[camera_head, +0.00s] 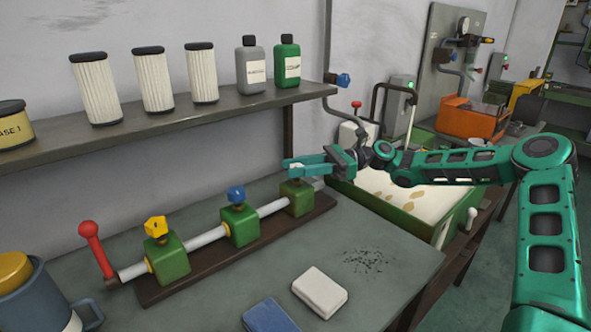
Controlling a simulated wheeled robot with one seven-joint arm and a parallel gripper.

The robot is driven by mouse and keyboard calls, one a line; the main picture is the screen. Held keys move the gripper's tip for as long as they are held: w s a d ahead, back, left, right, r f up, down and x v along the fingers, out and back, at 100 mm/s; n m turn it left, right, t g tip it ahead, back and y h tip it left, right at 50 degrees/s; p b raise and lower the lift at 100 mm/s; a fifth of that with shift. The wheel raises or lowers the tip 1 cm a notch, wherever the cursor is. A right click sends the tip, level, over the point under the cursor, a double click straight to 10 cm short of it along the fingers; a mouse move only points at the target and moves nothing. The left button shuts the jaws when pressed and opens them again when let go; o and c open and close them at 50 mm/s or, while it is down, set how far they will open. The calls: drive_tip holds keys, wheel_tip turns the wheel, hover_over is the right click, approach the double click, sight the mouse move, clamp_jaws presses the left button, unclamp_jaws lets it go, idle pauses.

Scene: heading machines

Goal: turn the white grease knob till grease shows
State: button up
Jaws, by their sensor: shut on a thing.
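My teal gripper (292,164) is shut at the top of the right-hand green bearing block (298,199). The other two green blocks carry a yellow knob (155,226) and a blue knob (236,195). A grey shaft (205,239) runs through all three blocks on a dark base rail. Yellow shows on the shaft beside the left and middle blocks. I cannot make out any grease at the right-hand block.
A red-knobbed lever (92,238) stands at the shaft's left end. A white block (320,291) and a blue cloth (270,316) lie on the bench front, near dark specks. A shelf (180,122) with filters and bottles hangs behind. A green-rimmed tray (437,231) stands right, under my arm.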

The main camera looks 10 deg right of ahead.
drive_tip(key=shift+w+r+n+g, duration=0.1)
drive_tip(key=shift+n+g, duration=0.5)
drive_tip(key=shift+g, duration=0.2)
idle(1.0)
drive_tip(key=o, duration=1)
drive_tip(key=v, duration=1)
drive_tip(key=shift+w+d, duration=0.2)
drive_tip(key=shift+d, duration=0.2)
